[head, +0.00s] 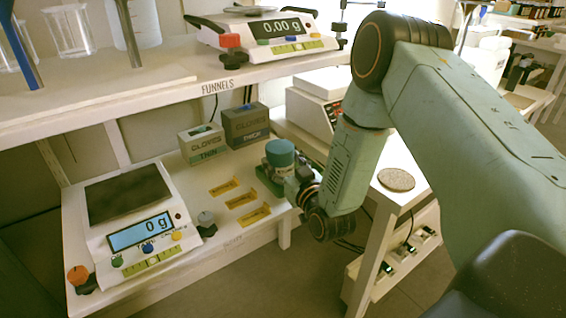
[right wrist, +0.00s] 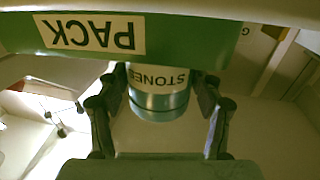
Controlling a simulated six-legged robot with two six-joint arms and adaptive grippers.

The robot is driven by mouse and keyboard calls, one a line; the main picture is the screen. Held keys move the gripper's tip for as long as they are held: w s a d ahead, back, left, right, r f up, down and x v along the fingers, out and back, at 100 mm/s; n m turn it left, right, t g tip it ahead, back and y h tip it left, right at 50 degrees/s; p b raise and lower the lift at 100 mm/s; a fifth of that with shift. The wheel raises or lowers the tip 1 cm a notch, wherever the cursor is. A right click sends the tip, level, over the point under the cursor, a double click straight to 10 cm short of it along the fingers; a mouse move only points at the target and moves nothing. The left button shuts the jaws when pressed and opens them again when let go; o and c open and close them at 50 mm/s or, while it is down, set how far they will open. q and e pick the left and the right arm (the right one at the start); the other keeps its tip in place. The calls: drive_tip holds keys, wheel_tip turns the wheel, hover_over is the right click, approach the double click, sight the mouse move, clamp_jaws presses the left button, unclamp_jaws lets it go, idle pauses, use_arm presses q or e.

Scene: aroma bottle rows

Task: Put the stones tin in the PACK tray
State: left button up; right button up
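The stones tin (head: 280,153) has a teal lid and a pale body and is upright at the right end of the lower bench. In the right wrist view the tin (right wrist: 158,103) appears upside down with its STONES label partly covered. The green PACK tray (head: 262,176) is at the tin's base; its labelled wall (right wrist: 180,38) hides the tin's lower part. I cannot tell if the tin touches the tray floor. My left gripper is out of view.
Two glove boxes (head: 246,125) stand behind the tray. Yellow-marked slots (head: 240,200) lie left of it, then a scale (head: 130,220) reading 0 g. The FUNNELS shelf (head: 180,84) overhangs the back. A side table (head: 400,196) with a round cork mat (head: 396,180) is at right.

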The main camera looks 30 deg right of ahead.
drive_tip(key=o, duration=0.4)
drive_tip(key=shift+o, duration=0.3)
drive_tip(key=shift+r, duration=0.15)
drive_tip(key=s+a+p, duration=0.1)
drive_tip(key=s+p, duration=0.2)
drive_tip(key=s, duration=0.9)
drive_tip(key=shift+p, duration=0.3)
drive_tip(key=shift+a, duration=0.1)
